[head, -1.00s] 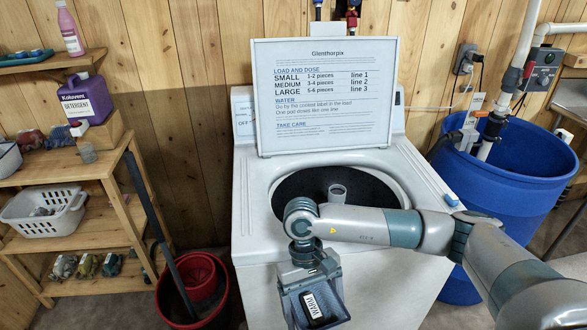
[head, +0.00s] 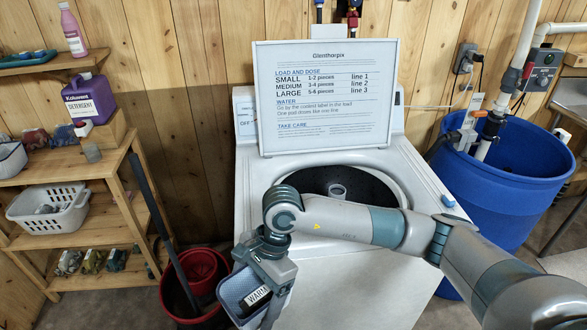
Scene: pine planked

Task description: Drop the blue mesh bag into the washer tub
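My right gripper (head: 262,288) hangs low in front of the washer's left front, fingers pointing down. A pale cylindrical piece stands in the middle of the tub. My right forearm crosses in front of the opening and hides its near edge. The bag is outside the tub, below its rim. My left gripper is not in view.
A red bucket (head: 178,303) stands on the floor left of the washer, close to the bag. A wooden shelf (head: 100,215) holds a white basket (head: 45,208), purple detergent (head: 88,98) and several bundles. A blue barrel (head: 515,190) stands at the right. The raised lid carries a sign (head: 325,98).

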